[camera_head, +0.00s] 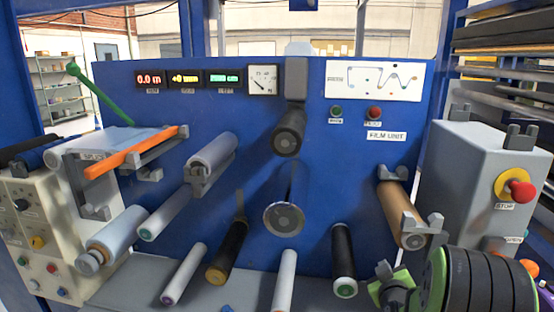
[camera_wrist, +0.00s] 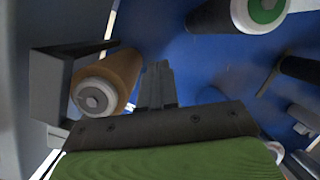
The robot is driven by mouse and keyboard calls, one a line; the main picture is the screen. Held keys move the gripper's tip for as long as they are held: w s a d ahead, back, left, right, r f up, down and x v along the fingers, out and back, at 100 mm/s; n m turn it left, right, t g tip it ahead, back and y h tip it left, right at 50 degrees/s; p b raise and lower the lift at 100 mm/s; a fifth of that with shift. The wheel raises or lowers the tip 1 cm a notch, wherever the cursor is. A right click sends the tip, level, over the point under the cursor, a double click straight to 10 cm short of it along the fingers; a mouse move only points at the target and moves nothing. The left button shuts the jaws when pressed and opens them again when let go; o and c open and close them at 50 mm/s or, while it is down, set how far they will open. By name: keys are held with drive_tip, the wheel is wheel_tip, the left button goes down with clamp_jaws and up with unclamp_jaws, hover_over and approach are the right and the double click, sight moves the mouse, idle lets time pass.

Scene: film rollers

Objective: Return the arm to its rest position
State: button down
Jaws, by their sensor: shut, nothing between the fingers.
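My gripper (camera_wrist: 157,85) shows in the wrist view as two dark fingers close together, with nothing between them. Its dark plate and green body fill the bottom of that view. In the head view my dark, ribbed arm enters at the bottom right. A green and grey part of it lies below the brown roller (camera_head: 396,208). In the wrist view the brown roller (camera_wrist: 121,68) is left of the fingers, seen end-on with its pale core. The fingers appear apart from it, but the exact gap is hard to tell.
A grey bracket (camera_wrist: 55,87) stands beside the brown roller. A grey box with a red stop button (camera_head: 522,190) is at the right, close to my arm. Several rollers, including a dark one with a green end (camera_head: 343,258), stick out from the blue panel (camera_head: 340,165).

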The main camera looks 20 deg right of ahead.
drive_tip(key=s+a+r+n+g+y, duration=0.1)
drive_tip(key=s+a+r+y, duration=0.15)
drive_tip(key=a, duration=0.75)
drive_tip(key=s+a+r+g+y, duration=0.1)
drive_tip(key=s+a+r+y, duration=0.15)
drive_tip(key=a, duration=0.75)
drive_tip(key=s+a+r+m+g+y, duration=0.15)
drive_tip(key=s+a, duration=0.25)
drive_tip(key=s, duration=0.5)
drive_tip(key=s+a+g+y, duration=0.1)
drive_tip(key=s+a+g, duration=0.2)
drive_tip(key=s+a, duration=0.35)
drive_tip(key=s+d+r+p, duration=0.1)
drive_tip(key=s+r+p, duration=0.2)
drive_tip(key=r+p, duration=0.4)
drive_tip(key=shift+d+r+p, duration=0.25)
drive_tip(key=shift+d+p, duration=0.15)
drive_tip(key=shift+p, duration=0.2)
drive_tip(key=shift+g, duration=0.25)
